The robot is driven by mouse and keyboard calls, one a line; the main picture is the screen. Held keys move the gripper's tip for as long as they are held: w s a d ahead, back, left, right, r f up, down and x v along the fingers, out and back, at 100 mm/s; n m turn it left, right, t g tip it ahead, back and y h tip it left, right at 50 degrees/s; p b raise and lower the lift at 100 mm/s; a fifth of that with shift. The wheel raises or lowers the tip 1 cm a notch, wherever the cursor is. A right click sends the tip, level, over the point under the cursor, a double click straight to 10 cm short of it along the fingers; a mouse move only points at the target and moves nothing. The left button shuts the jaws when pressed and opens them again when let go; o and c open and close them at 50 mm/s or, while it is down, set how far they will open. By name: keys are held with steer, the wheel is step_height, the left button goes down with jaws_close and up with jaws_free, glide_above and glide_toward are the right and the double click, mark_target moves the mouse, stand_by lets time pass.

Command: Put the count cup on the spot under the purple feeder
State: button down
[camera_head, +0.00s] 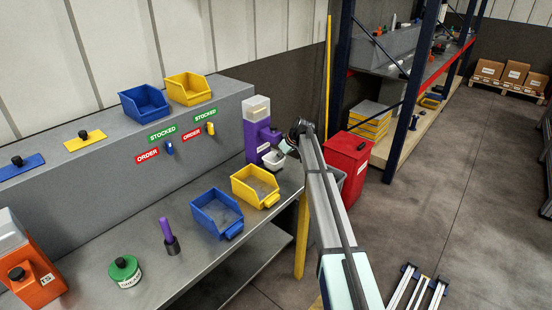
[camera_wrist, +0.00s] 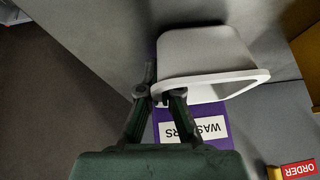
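The count cup (camera_head: 273,160) is a small white open cup just in front of the purple feeder (camera_head: 257,139), below its spout. In the wrist view the cup (camera_wrist: 205,55) fills the upper middle, with the feeder's purple front and "WASHERS" label (camera_wrist: 201,130) behind it. My gripper (camera_wrist: 160,97) has its fingertips close together at the cup's near edge and appears shut on its wall. In the head view my gripper (camera_head: 285,147) is at the cup's right side, partly hidden by my arm. I cannot tell if the cup touches the surface beneath.
A yellow bin (camera_head: 256,198) and a blue bin (camera_head: 205,226) stand on the bench left of the cup. A purple-handled tool (camera_head: 169,243), a green-topped round container (camera_head: 124,285) and an orange feeder (camera_head: 38,283) are farther left. A red bin (camera_head: 346,158) stands off the bench's right end.

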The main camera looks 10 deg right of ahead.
steer(key=shift+a, duration=0.1)
steer(key=shift+f, duration=0.1)
steer(key=shift+f, duration=0.15)
steer(key=c, duration=1.3)
jaws_free()
steer(key=b+v, duration=0.2)
steer(key=v, duration=1)
